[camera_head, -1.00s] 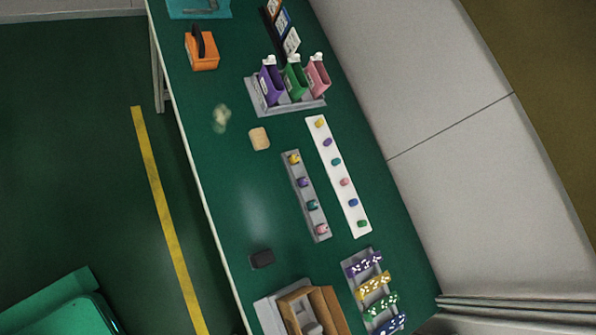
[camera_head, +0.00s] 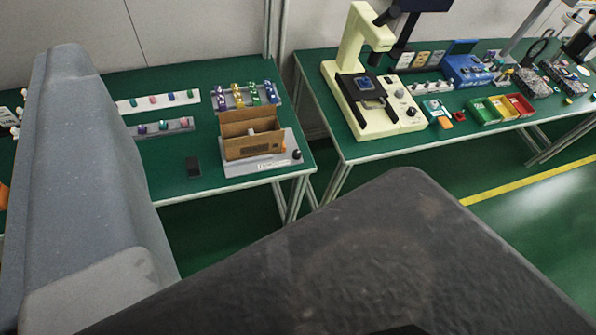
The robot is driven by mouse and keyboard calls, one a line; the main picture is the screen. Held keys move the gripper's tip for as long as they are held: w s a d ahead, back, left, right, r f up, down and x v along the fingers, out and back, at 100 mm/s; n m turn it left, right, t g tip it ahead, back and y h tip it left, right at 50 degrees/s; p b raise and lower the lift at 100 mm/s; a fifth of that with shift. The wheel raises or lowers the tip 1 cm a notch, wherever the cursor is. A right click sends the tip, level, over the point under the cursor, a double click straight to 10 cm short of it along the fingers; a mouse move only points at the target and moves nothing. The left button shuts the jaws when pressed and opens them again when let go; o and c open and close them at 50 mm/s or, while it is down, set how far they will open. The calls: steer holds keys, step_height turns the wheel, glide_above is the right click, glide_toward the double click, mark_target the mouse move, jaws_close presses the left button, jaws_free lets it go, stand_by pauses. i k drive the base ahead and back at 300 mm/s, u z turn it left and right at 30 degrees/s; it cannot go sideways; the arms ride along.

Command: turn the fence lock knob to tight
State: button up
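A grey fixture (camera_head: 238,168) with a brown open box (camera_head: 250,146) on it stands at the front right corner of the left green table. A small black knob (camera_head: 297,154) sits at the fixture's right end. It may be the fence lock knob, but its markings and setting are too small to read. My gripper's fingers cannot be made out. Large grey and dark parts, which look like my own arm, fill the left and bottom of the view, well in front of the table.
A cream microscope (camera_head: 366,90) stands on the right table (camera_head: 345,150), across a narrow gap. Green floor with a yellow line (camera_head: 525,180) lies in front.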

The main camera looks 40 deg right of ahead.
mark_target(297, 154)
steer(key=z, duration=0.05)
steer(key=k, duration=0.55)
steer(key=u, duration=0.5)
steer(key=i, duration=1.15)
steer(key=z, duration=0.35)
steer(key=i, duration=0.85)
steer(key=z, duration=0.7)
